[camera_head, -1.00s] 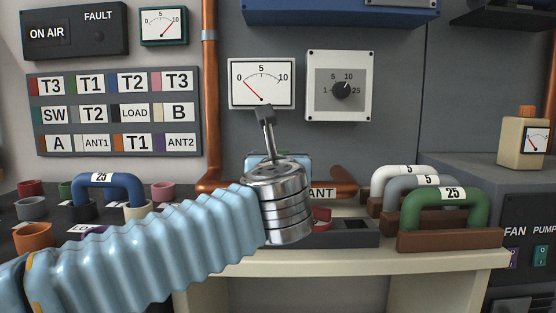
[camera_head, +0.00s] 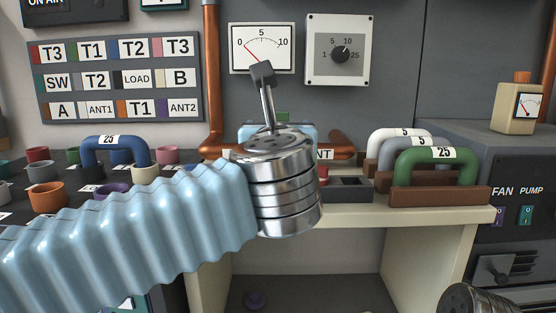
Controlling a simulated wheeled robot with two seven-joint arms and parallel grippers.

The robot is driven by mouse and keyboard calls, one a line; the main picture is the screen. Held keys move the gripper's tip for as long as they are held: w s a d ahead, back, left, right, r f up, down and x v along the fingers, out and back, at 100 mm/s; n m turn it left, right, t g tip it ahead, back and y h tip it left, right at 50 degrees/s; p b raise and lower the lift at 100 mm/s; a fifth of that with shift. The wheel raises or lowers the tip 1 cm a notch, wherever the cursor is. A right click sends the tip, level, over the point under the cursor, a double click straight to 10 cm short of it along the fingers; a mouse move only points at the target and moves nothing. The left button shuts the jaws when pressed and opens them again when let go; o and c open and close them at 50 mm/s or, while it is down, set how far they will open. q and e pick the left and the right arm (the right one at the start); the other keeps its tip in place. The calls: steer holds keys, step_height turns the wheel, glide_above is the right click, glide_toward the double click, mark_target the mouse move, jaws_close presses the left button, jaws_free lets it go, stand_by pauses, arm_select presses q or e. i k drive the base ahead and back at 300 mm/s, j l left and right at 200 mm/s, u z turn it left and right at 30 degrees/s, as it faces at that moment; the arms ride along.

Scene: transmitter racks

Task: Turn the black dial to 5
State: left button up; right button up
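The black dial (camera_head: 341,54) sits on a pale square panel (camera_head: 313,76) on the grey wall, marked 1, 5, 10 and 25. Its pointer appears to aim up and right, near 10. My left gripper (camera_head: 262,74) stands upright above its silver wrist, left of the dial panel in the picture and overlapping the bottom of the white meter. It is not touching the dial. It is seen nearly edge-on, so its opening cannot be told. A silver ribbed part of my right arm shows at the bottom right corner; no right fingers are visible.
A white meter (camera_head: 280,62) is left of the dial panel. Below stands a cream bench (camera_head: 400,214) with green (camera_head: 437,154), grey and white handles. Copper pipes (camera_head: 212,90) run up the wall and behind my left wrist. A blue handle (camera_head: 113,142) and several coloured cups are at left.

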mark_target(339, 54)
steer(key=k, duration=0.9)
